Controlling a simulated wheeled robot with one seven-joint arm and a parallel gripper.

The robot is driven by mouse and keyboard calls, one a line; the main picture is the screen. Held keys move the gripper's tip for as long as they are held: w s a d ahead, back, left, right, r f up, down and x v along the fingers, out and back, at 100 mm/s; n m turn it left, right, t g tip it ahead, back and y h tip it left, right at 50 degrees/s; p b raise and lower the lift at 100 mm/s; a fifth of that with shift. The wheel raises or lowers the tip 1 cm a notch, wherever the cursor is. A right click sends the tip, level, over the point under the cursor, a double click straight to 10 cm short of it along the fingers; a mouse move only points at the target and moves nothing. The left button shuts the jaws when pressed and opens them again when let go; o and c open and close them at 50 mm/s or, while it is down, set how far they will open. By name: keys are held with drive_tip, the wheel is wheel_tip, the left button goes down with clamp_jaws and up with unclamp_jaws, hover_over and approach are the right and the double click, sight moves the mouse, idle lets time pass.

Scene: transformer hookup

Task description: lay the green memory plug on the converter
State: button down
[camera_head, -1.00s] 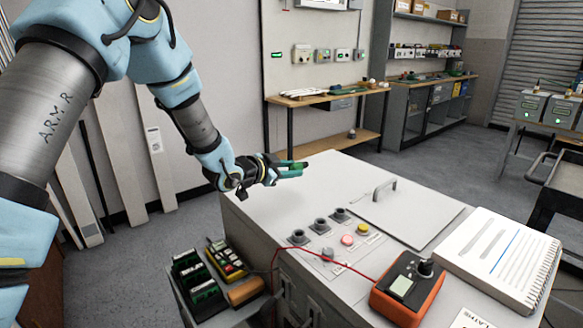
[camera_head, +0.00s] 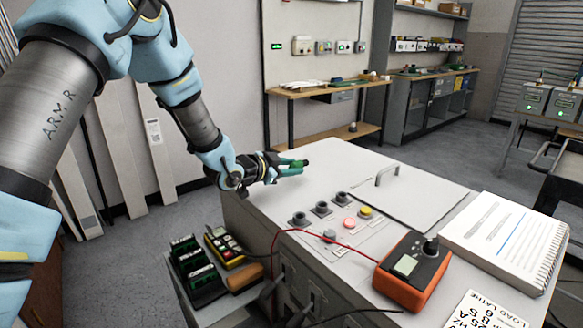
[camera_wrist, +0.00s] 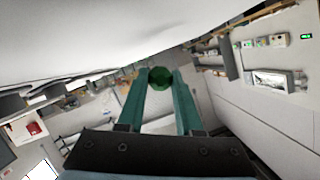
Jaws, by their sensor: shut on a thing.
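My gripper (camera_head: 294,167) is shut on the green memory plug (camera_head: 303,163), whose dark green end shows at the fingertips. In the wrist view the plug (camera_wrist: 160,77) is a round dark green shape between the two teal fingers. My gripper points right, above the left part of the big light-grey cabinet's top (camera_head: 335,165); its height over the top is hard to tell. I cannot tell for certain which thing is the converter; nothing readable names it.
On the cabinet are three dark sockets (camera_head: 320,209), red and yellow buttons, a handled lid (camera_head: 420,194), an orange meter (camera_head: 411,270) with a red lead, and a ring-bound notebook (camera_head: 505,238). A lower stand (camera_head: 205,304) holds green-board modules and a yellow device (camera_head: 226,248).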

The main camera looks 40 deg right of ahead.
drive_tip(key=shift+f, duration=0.1)
drive_tip(key=shift+f+b, duration=0.65)
drive_tip(key=c, duration=0.5)
unclamp_jaws()
drive_tip(key=b+v, duration=0.2)
drive_tip(key=v, duration=0.8)
drive_tip(key=shift+a+r, duration=0.25)
drive_tip(key=shift+a, duration=0.1)
